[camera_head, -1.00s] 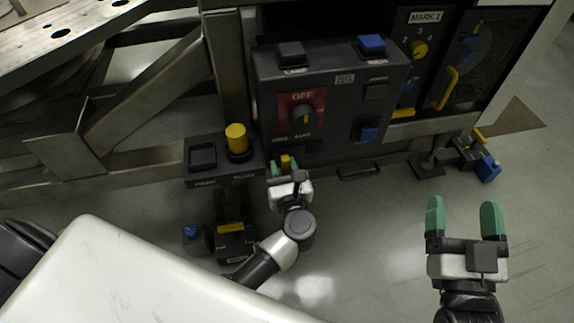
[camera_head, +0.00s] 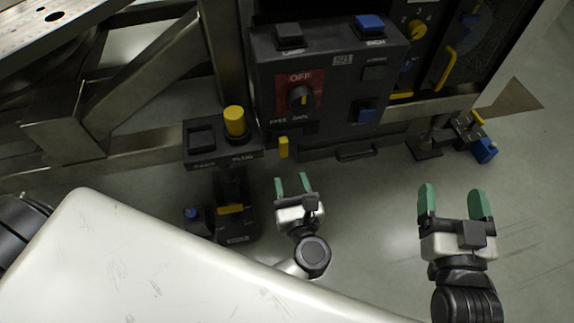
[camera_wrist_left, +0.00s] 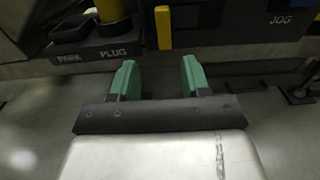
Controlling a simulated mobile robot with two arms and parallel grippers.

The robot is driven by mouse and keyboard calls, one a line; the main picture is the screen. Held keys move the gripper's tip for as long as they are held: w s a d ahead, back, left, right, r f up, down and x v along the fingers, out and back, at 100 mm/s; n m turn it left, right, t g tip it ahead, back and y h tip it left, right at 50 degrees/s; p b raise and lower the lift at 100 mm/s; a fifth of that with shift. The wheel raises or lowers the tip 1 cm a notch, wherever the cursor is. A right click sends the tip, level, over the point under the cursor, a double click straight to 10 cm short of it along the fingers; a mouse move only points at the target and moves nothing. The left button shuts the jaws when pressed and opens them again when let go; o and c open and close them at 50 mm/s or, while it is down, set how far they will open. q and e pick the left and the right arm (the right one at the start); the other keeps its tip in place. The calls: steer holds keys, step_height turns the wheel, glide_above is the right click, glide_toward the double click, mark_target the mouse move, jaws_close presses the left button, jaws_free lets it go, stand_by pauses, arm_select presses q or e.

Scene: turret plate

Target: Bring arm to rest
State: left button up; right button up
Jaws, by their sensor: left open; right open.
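My left gripper (camera_head: 292,184) is open and empty in the head view, over the floor below the dark control box (camera_head: 275,65). Its green fingers point toward the box and are apart from it. In the left wrist view the left gripper (camera_wrist_left: 158,80) shows the same spread fingers with nothing between them. A small yellow tab (camera_head: 283,147) sticks out at the box's lower edge, ahead of the fingers; it also shows in the left wrist view (camera_wrist_left: 163,27). My right gripper (camera_head: 454,202) is open and empty over bare floor at the right.
The red OFF panel carries a dark knob (camera_head: 300,98). Left of the box, a yellow plug (camera_head: 235,121) stands on the park/plug bracket (camera_head: 200,159). Steel framework (camera_head: 130,95) fills the upper left. A blue-and-yellow device (camera_head: 484,149) lies at right. Floor between the grippers is clear.

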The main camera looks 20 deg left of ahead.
arm_select(q)
steer(key=shift+s+d, duration=0.25)
steer(key=shift+s, duration=0.15)
